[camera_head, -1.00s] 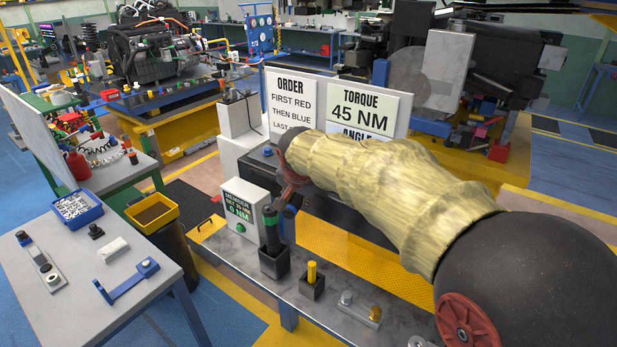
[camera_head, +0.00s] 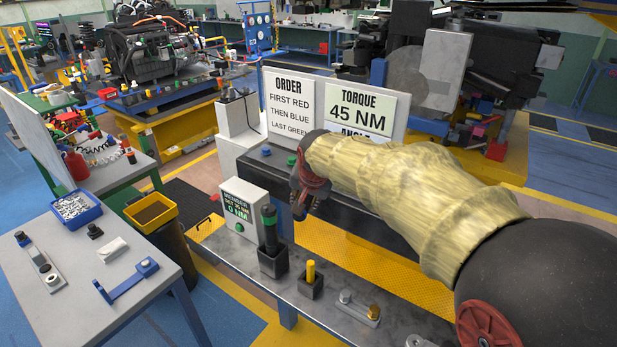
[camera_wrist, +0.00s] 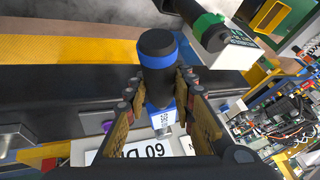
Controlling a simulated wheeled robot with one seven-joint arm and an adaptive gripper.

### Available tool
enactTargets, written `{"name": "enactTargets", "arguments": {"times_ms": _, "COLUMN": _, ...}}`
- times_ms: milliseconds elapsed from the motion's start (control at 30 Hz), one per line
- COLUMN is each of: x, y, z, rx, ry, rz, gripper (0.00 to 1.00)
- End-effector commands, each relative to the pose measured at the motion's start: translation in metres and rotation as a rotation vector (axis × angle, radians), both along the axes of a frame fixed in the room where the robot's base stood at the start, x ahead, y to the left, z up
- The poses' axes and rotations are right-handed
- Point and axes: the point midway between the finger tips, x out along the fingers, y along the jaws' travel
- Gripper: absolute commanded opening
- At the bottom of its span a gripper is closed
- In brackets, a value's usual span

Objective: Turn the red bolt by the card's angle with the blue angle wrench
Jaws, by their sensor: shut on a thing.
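My gripper (camera_head: 302,198) is over the dark block behind the front bench. In the wrist view its fingers (camera_wrist: 160,90) are shut on the blue angle wrench (camera_wrist: 158,62), which has a black end, a blue band and a blue block with lettering. In the head view the wrench is mostly hidden by my gripper and arm. The angle card (camera_head: 358,132) shows only the top of "ANGLE" in the head view; in the wrist view a white card (camera_wrist: 130,150) reads "60 D...", upside down. I cannot make out the red bolt; my gripper and arm may hide it.
A green-banded wrench (camera_head: 269,228) stands in a black holder near the white "0 NM" box (camera_head: 243,208). A yellow peg (camera_head: 310,272) stands in another holder. An order card (camera_head: 291,105) and a 45 NM card (camera_head: 361,108) stand behind. A side table (camera_head: 75,300) is at left.

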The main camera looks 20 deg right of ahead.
Motion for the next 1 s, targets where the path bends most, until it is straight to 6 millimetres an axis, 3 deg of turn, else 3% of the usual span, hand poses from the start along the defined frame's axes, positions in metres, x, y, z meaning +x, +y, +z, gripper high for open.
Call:
{"name": "enactTargets", "arguments": {"times_ms": 267, "x": 0.001, "y": 0.0, "z": 0.005, "rx": 0.0, "ry": -0.004, "rz": 0.0, "gripper": 0.0}}
{"name": "enactTargets", "arguments": {"times_ms": 1000, "x": 0.001, "y": 0.0, "z": 0.044, "rx": -0.001, "ry": -0.004, "rz": 0.0, "gripper": 0.0}}
